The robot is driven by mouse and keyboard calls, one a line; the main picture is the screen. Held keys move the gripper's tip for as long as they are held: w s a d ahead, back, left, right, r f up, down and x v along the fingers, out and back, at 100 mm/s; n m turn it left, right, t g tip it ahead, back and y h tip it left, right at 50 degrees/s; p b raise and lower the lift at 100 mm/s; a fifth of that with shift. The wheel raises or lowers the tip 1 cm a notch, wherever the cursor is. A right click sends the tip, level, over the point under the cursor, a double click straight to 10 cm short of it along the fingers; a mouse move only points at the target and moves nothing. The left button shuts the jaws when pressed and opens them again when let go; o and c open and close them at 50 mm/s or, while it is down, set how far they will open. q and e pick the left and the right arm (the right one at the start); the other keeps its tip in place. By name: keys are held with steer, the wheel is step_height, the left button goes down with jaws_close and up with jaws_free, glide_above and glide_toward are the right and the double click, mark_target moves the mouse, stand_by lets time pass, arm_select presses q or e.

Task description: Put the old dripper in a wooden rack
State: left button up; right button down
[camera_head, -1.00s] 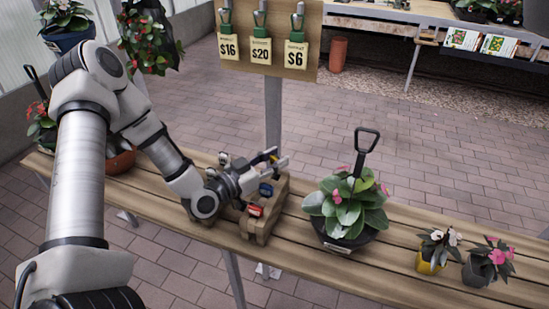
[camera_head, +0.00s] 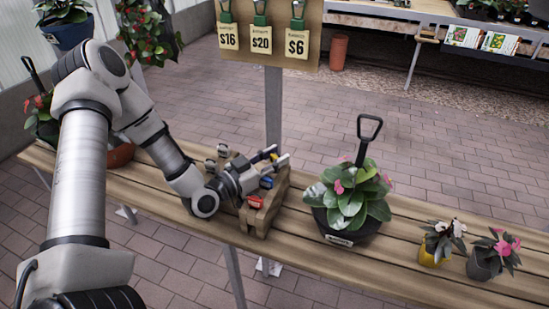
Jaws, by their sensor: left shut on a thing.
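The wooden rack (camera_head: 262,222) stands on the slatted bench, left of the picture's middle. It holds a red dripper (camera_head: 255,201) at its front and a blue dripper (camera_head: 266,183) behind it. My left gripper (camera_head: 276,158) reaches over the rack from the left, its fingers pointing right. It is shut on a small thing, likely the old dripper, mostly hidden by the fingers. I cannot tell whether that thing touches the rack. My right gripper is out of view.
A potted plant with a black-handled tool (camera_head: 348,205) stands just right of the rack. Small yellow (camera_head: 432,257) and grey (camera_head: 484,266) flower pots stand further right. A price board (camera_head: 270,55) on a post rises behind the bench. Bare bench (camera_head: 400,225) lies between the pots.

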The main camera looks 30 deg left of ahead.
arm_select(q)
steer(key=shift+s+d+f, duration=0.1)
steer(key=shift+s+f, duration=0.05)
steer(key=shift+f, duration=0.35)
steer(key=o, duration=0.9)
steer(key=shift+f, duration=0.1)
steer(key=shift+c, duration=0.2)
step_height(320, 180, up, 11)
steer(key=shift+r, duration=0.1)
